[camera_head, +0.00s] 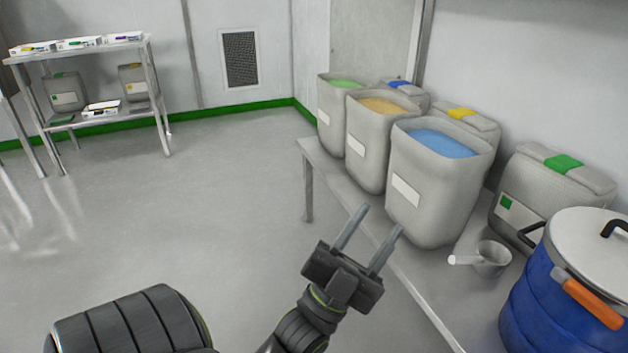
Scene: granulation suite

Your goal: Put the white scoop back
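The white scoop (488,259) lies on the grey bench (426,291), with its short handle pointing left toward the bench's front edge. It sits in front of the open bin of blue powder and left of the blue drum. My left gripper (376,222) is in front of the bench edge, left of the scoop and apart from it. Its two fingers are spread and nothing is between them. My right gripper is not in view.
Open bins of blue (432,194), tan (378,150) and green (337,117) powder line the bench. Closed containers stand behind them, one with a green clip (563,163). A blue drum (548,308) with an orange handle stands at right. A shelf rack (153,90) stands far left; the floor between is clear.

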